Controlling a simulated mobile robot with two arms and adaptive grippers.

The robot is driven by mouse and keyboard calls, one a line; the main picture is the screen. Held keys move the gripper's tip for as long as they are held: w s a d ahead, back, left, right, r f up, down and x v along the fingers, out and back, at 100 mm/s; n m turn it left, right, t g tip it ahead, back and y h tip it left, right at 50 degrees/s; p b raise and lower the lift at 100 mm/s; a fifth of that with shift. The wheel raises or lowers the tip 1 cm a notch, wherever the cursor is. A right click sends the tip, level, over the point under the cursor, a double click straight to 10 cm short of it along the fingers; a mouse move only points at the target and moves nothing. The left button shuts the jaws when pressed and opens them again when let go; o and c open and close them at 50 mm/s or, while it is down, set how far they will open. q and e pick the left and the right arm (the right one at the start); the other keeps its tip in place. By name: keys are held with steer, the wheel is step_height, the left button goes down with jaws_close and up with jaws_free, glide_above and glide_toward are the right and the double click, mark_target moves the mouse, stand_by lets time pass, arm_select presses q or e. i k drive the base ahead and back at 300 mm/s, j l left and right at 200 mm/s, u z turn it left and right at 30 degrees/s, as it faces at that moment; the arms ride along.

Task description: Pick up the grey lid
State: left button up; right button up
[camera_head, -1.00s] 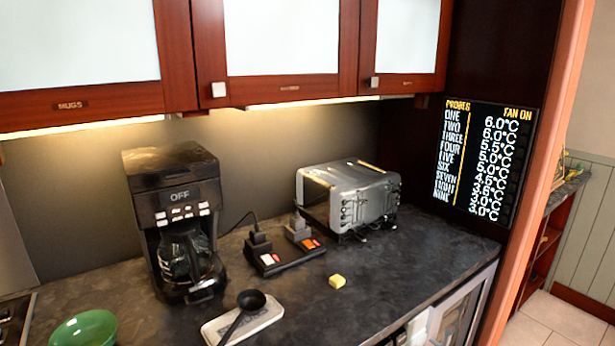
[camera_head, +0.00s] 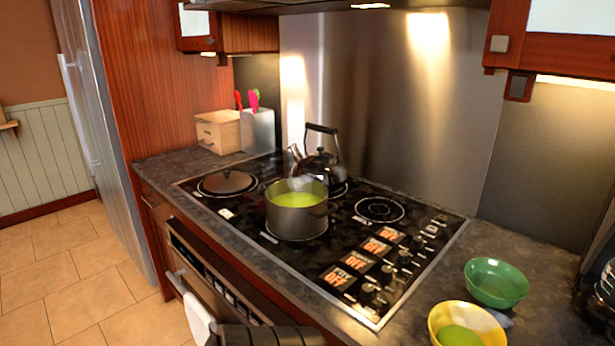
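A pot (camera_head: 297,216) of green liquid steams right of the lid. A kettle (camera_head: 322,168) stands behind the pot. A wooden box (camera_head: 218,132) and utensil holder (camera_head: 258,131) stand behind the lid. Green (camera_head: 496,283) and yellow (camera_head: 440,322) bowls sit at right.

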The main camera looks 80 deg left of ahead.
mark_target(226, 182)
steer(key=j+u, duration=0.1)
steer(key=u, duration=2.85)
steer(key=j, duration=0.05)
